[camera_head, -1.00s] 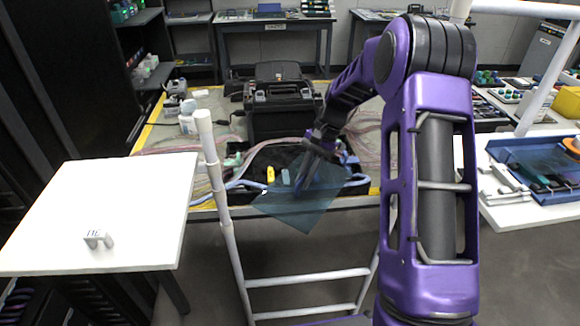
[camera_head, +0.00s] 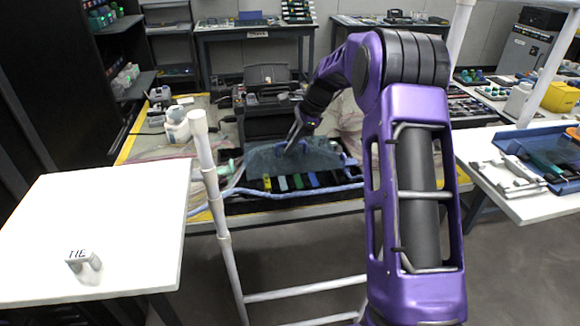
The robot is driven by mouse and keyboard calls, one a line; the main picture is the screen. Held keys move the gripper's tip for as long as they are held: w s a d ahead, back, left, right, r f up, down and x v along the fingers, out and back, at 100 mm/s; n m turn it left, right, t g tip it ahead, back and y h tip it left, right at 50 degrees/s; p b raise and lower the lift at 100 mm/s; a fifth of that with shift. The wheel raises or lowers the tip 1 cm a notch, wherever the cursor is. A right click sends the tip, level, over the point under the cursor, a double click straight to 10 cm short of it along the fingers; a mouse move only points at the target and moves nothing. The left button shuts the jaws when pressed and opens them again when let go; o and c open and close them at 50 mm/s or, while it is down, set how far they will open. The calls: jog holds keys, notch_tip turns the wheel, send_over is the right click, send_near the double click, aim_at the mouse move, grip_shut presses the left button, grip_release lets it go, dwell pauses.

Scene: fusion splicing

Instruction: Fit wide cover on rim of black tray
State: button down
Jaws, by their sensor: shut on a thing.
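The wide cover is a translucent blue-grey sheet (camera_head: 265,160) in the middle of the head view. My gripper (camera_head: 291,149) is shut on it near its upper middle. The cover is held above the back part of the black tray (camera_head: 328,187) and hides that part. The front of the tray shows several coloured pieces, among them yellow, green and blue. Whether the cover touches the tray's rim I cannot tell.
Light-blue tubing (camera_head: 290,194) runs along the tray's front. A black case (camera_head: 268,118) stands behind it. A white ladder-like rail (camera_head: 210,180) rises in front. A white table (camera_head: 90,225) at left holds a small grey block (camera_head: 84,262); a blue tray (camera_head: 550,165) lies right.

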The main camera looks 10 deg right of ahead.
aim_at(294, 155)
jog(key=shift+f+b, duration=0.45)
jog(key=shift+f, duration=2.65)
jog(key=shift+f, duration=0.1)
jog(key=c, duration=0.9)
grip_release()
jog(key=p+v, duration=0.2)
jog(key=v, duration=1)
